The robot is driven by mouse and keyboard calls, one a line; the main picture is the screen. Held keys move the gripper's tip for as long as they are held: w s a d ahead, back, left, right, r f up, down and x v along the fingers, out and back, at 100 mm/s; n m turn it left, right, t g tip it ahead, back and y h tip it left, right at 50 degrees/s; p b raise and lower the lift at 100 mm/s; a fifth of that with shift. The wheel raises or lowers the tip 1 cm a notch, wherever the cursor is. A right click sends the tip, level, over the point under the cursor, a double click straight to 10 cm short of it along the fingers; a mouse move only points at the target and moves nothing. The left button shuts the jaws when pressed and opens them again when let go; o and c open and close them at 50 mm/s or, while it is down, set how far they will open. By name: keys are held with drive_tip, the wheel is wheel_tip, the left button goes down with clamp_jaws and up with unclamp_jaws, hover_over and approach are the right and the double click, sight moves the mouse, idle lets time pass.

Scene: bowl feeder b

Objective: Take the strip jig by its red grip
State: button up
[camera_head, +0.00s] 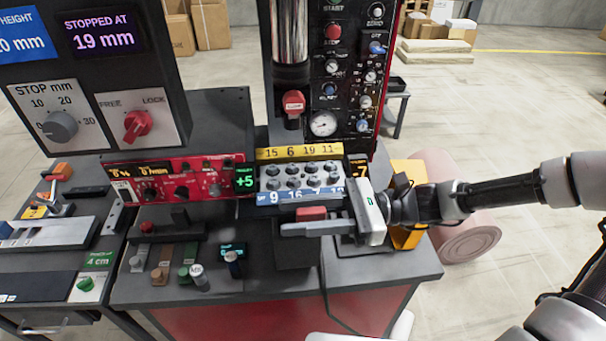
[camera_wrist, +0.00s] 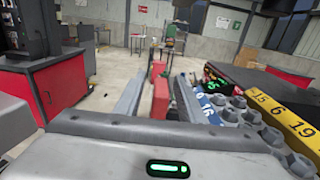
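The red grip (camera_head: 311,213) is a small red block in front of the numbered strips in the head view. It also shows upright between my fingers in the wrist view (camera_wrist: 160,98). My gripper (camera_head: 300,222) reaches in from the right, its grey fingers pointing left on either side of the grip. In the wrist view the fingers (camera_wrist: 158,85) stand apart, with a gap beside the red block. Just behind the grip are a blue number strip (camera_head: 275,198), grey knobs and a yellow number strip (camera_head: 297,153). How the grip joins the jig is hidden.
A red press lever (camera_head: 293,103) and a round gauge (camera_head: 323,124) stand above and behind. A red control panel (camera_head: 185,182) is at left. Several small levers (camera_head: 196,273) stand at the front left of the bench. A yellow bracket (camera_head: 409,175) is beyond my gripper.

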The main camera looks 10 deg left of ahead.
drive_tip(key=shift+x, duration=0.8)
clamp_jaws()
